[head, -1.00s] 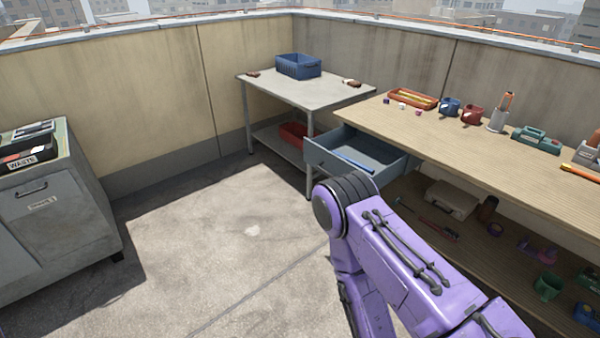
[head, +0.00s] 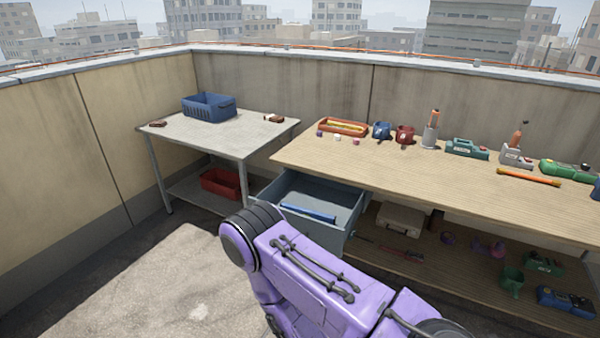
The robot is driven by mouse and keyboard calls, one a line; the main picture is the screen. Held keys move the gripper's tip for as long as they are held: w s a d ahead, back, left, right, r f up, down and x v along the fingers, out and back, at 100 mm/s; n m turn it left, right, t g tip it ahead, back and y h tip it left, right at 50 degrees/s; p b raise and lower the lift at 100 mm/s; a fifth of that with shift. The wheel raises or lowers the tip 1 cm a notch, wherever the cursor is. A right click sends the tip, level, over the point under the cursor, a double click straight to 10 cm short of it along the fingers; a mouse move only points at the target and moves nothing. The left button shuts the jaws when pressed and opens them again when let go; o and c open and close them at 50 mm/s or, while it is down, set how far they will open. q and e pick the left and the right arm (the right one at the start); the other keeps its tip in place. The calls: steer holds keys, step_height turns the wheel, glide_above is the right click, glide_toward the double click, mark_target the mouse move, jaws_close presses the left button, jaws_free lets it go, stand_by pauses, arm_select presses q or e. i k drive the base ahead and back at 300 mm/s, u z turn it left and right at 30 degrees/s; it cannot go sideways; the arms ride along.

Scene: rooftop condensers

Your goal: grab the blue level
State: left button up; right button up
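A blue level (head: 308,212), a long thin bar, lies in the open grey drawer (head: 345,196) under the wooden workbench (head: 430,171). It lies near the drawer's front side, and its whole length seems to show. My purple right arm is in the foreground, its elbow just below and in front of the drawer. Neither of my grippers shows in the head view.
A grey side table (head: 230,138) at left holds a blue crate (head: 209,108), with a red bin (head: 222,183) on its lower shelf. The bench top carries mugs, a red tray (head: 343,127) and tools. A case (head: 400,219) sits on the shelf below. Open floor lies at lower left.

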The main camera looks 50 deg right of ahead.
mark_target(331, 219)
steer(key=z, duration=0.35)
steer(key=i, duration=0.85)
steer(key=z, duration=1.4)
steer(key=i, duration=0.65)
steer(key=z, duration=0.8)
